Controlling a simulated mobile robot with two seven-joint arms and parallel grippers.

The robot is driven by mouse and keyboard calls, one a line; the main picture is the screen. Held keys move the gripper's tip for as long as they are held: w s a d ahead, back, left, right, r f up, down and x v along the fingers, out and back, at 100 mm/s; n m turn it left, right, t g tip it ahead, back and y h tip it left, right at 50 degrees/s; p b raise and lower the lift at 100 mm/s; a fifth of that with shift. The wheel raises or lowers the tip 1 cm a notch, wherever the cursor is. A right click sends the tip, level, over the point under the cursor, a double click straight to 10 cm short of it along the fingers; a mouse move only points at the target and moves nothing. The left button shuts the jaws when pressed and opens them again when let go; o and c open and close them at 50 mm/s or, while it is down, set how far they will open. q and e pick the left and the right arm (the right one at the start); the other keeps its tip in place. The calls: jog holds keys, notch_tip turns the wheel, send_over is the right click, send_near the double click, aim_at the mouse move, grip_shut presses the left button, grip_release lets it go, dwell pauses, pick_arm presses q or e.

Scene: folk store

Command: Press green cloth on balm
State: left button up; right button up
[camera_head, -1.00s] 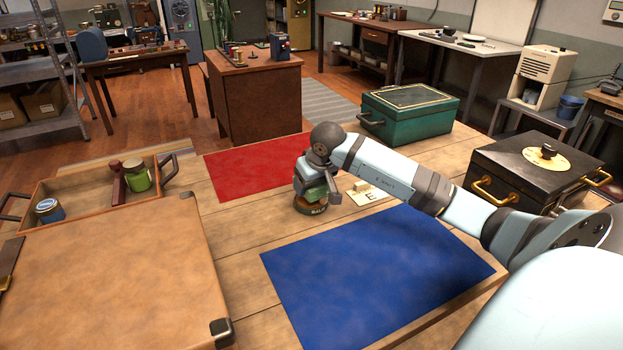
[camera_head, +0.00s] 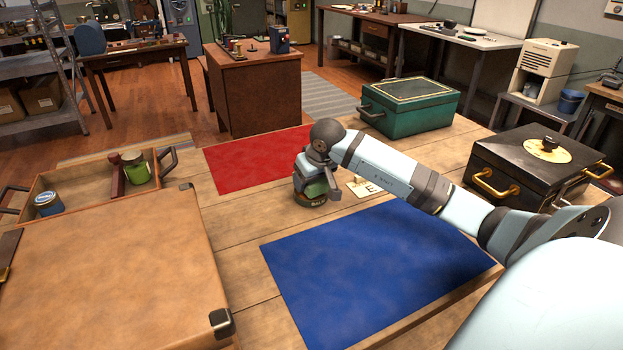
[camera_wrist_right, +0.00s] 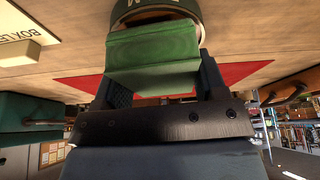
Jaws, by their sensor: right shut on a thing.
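My right gripper (camera_head: 314,180) is shut on a folded green cloth (camera_head: 317,189). The cloth also shows in the right wrist view (camera_wrist_right: 152,58), as a thick green pad between the fingers. The round dark balm tin (camera_head: 311,201) stands upright on the table, right below the gripper. Its lettered side and rim show behind the cloth in the right wrist view (camera_wrist_right: 158,14). The cloth is at the tin's top and seems to touch it; the gripper hides most of the contact. My left gripper is not in view.
A tan case (camera_head: 110,270) and a wooden tray (camera_head: 75,188) with jars fill the left. A red mat (camera_head: 250,160) lies behind the tin, a blue mat (camera_head: 370,270) in front. A letter card (camera_head: 367,189) lies right of the tin. A green chest (camera_head: 415,107) and black box (camera_head: 510,175) stand right.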

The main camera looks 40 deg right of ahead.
jog(key=shift+f+b, duration=0.4)
jog(key=shift+f, duration=0.1)
dwell(0.4)
jog(key=shift+r, duration=0.1)
dwell(0.4)
jog(key=shift+r+p, duration=0.5)
jog(key=shift+r, duration=0.15)
jog(key=shift+r+p, duration=1.4)
jog(key=shift+r, duration=1.35)
